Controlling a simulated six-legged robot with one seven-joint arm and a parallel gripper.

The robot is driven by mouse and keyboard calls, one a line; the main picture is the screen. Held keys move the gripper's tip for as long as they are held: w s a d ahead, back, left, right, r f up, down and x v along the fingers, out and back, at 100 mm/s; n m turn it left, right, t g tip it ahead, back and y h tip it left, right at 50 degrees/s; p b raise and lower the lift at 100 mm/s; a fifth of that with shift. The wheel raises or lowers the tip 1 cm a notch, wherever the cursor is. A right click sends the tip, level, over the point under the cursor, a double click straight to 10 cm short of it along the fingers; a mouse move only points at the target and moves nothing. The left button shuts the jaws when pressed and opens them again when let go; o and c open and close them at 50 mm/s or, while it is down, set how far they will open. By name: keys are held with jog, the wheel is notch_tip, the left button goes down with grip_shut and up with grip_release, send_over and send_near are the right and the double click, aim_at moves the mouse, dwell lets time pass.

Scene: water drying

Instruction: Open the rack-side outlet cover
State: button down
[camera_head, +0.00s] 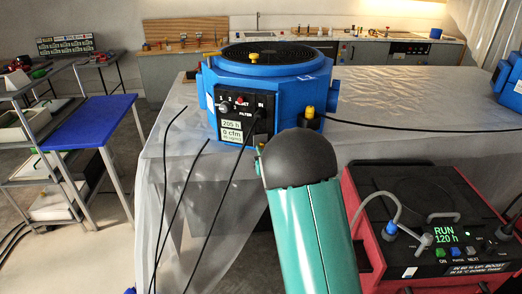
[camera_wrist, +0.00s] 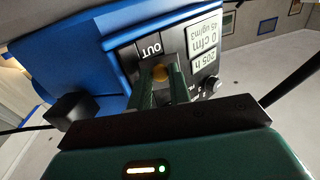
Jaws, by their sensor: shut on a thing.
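A blue round-topped machine (camera_head: 270,68) stands on the sheet-covered table in the head view. Its black front panel (camera_head: 238,116) has readouts, a red button and labels. In the wrist view the panel (camera_wrist: 175,40) appears turned over, with an "OUT" label (camera_wrist: 151,48). My gripper (camera_wrist: 161,78) is shut on a small yellow knob (camera_wrist: 160,73) just beside that label. The fingers hide most of what the knob is fixed to, so I cannot tell whether a cover there is open. In the head view my green arm hides the gripper.
A black fitting with a yellow top (camera_head: 308,116) sits at the machine's right, near a long cable. A red-cased unit (camera_head: 430,222) reading "RUN 120 h" stands front right. A rack with a blue top (camera_head: 88,120) stands left. Thin black rods or cables hang before the table.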

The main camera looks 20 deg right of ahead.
jog(key=d+n+g+y, duration=0.6)
jog(key=n+g+y, duration=0.6)
jog(key=y, duration=0.5)
jog(key=shift+n, duration=1.2)
jog(key=shift+w+r+g, duration=0.1)
jog(key=shift+w+g, duration=0.05)
jog(key=shift+g, duration=0.25)
jog(key=c, duration=1.3)
grip_release()
jog(key=shift+d, duration=0.1)
jog(key=shift+t, duration=0.5)
